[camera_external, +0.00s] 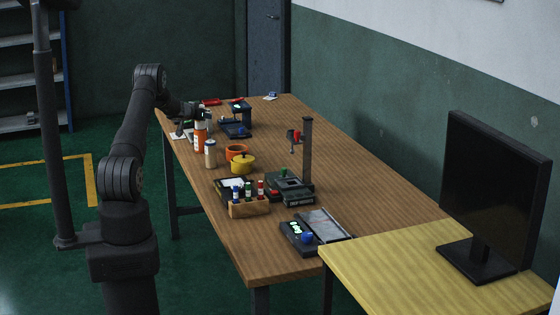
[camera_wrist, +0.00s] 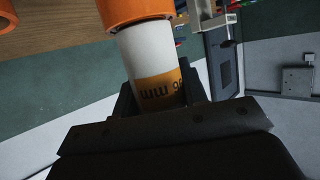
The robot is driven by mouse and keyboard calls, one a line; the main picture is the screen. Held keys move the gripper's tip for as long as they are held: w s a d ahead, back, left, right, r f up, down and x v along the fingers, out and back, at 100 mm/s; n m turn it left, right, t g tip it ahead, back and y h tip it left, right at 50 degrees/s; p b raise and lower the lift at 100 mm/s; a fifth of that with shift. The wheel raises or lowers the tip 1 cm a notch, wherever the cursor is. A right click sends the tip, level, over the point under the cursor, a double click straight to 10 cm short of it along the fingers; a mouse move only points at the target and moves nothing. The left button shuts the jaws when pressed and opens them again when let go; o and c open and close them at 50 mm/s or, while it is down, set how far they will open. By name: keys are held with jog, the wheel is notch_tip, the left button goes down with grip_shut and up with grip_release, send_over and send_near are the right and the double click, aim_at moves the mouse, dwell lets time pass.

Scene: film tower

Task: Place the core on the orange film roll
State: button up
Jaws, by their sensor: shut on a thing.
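My gripper (camera_external: 191,110) is at the far left edge of the wooden table. In the wrist view my gripper (camera_wrist: 160,98) is shut on a white cylinder with an orange, lettered label (camera_wrist: 150,60). A wider orange piece (camera_wrist: 134,11) meets the cylinder's end away from the jaws. I cannot tell whether that piece is attached or only touching. In the external view an orange-and-white upright thing (camera_external: 200,136) shows by the gripper. A beige cylinder with a dark top (camera_external: 210,156) stands just in front of it. I cannot tell for certain which piece is the core.
An orange pot (camera_external: 235,151) and a yellow lidded pot (camera_external: 243,165) stand nearby. A dark device (camera_external: 236,128) is behind, and a post stand (camera_external: 307,155) is to the right. A wooden box of small bottles (camera_external: 248,208) is nearer. The table's right side has free room.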

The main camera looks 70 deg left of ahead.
jog(key=o, duration=1)
jog(key=shift+s+d+r, duration=0.3)
jog(key=shift+d+r, duration=0.05)
jog(key=v, duration=1.1)
jog(key=shift+f, duration=0.15)
